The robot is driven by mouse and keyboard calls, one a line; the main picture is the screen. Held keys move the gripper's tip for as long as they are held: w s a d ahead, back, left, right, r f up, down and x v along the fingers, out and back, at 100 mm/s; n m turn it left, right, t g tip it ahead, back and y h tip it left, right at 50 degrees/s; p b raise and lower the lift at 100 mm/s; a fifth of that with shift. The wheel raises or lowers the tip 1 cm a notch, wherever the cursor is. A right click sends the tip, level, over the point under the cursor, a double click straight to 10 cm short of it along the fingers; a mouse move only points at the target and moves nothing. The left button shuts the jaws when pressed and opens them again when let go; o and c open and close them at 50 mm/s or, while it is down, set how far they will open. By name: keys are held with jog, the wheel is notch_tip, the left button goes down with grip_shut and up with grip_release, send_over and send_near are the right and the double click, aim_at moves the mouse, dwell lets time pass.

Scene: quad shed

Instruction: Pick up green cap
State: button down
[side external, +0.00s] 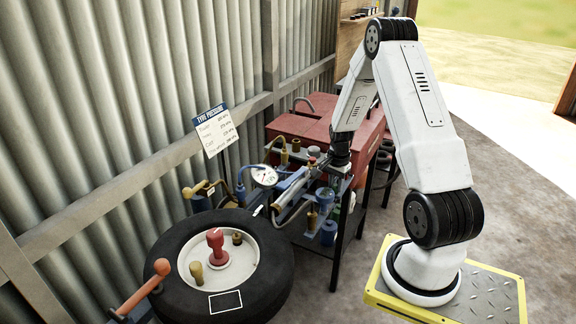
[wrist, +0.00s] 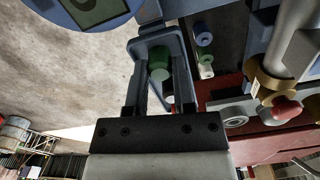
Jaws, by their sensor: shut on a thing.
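The green cap (wrist: 158,62) is a small cylinder in the wrist view, between the two fingers of my gripper (wrist: 158,48). My gripper is shut on it, with one finger on each side. In the side external view my gripper (side external: 318,174) is over the crowded bench beside the wall. It looks small there, and I cannot make out the cap between its fingers.
A dial gauge (side external: 264,176), pipes and blue fittings (side external: 328,232) crowd the bench around my gripper. A red cabinet (side external: 318,125) stands behind. A tyre (side external: 262,290) with a red knob (side external: 216,243) lies at the front left. The floor (side external: 500,155) at right is clear.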

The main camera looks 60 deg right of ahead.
jog(key=shift+r, duration=0.15)
jog(key=shift+r, duration=0.95)
jog(key=s+a+r, duration=0.9)
jog(key=s+r, duration=0.1)
jog(key=shift+s+r, duration=0.35)
jog(key=shift+w, duration=0.1)
